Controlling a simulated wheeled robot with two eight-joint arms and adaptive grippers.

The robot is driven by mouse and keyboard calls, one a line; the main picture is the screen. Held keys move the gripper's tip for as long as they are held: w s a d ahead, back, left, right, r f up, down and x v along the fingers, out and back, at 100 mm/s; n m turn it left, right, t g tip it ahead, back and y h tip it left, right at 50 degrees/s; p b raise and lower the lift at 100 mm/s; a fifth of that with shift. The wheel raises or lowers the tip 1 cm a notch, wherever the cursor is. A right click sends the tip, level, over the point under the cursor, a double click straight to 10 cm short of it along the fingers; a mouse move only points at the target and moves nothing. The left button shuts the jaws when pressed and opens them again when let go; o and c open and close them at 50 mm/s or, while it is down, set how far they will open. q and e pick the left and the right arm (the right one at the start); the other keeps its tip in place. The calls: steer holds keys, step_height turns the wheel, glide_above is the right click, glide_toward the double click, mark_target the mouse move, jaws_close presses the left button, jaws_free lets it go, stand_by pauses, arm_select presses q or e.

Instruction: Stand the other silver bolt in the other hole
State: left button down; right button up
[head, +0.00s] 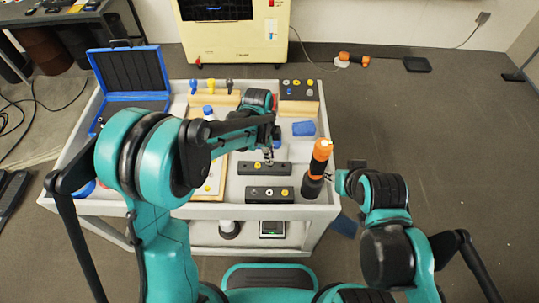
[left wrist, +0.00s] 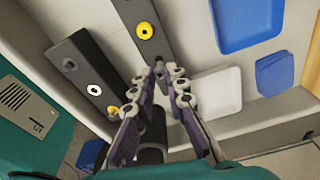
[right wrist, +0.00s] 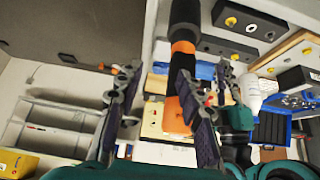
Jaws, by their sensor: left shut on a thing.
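My left gripper (head: 270,158) is over the rear dark block (head: 245,168) on the cart. In the left wrist view, my left gripper (left wrist: 168,70) has its fingertips close together at the rear block (left wrist: 128,12), beside a yellow bolt (left wrist: 145,31). It is shut on a silver bolt, mostly hidden by the fingertips; I cannot tell how deep it sits. My right gripper (right wrist: 176,72) is open, right of the cart.
An orange and black power screwdriver (head: 319,160) stands at the cart's right edge, near my right gripper. A blue open case (head: 130,75) is at the back left. Blue pieces (head: 303,128) and bolt racks (head: 298,90) are behind.

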arm_select(q)
steer(key=shift+r+p, duration=1.35)
steer(key=shift+r, duration=0.7)
steer(key=shift+a, duration=0.1)
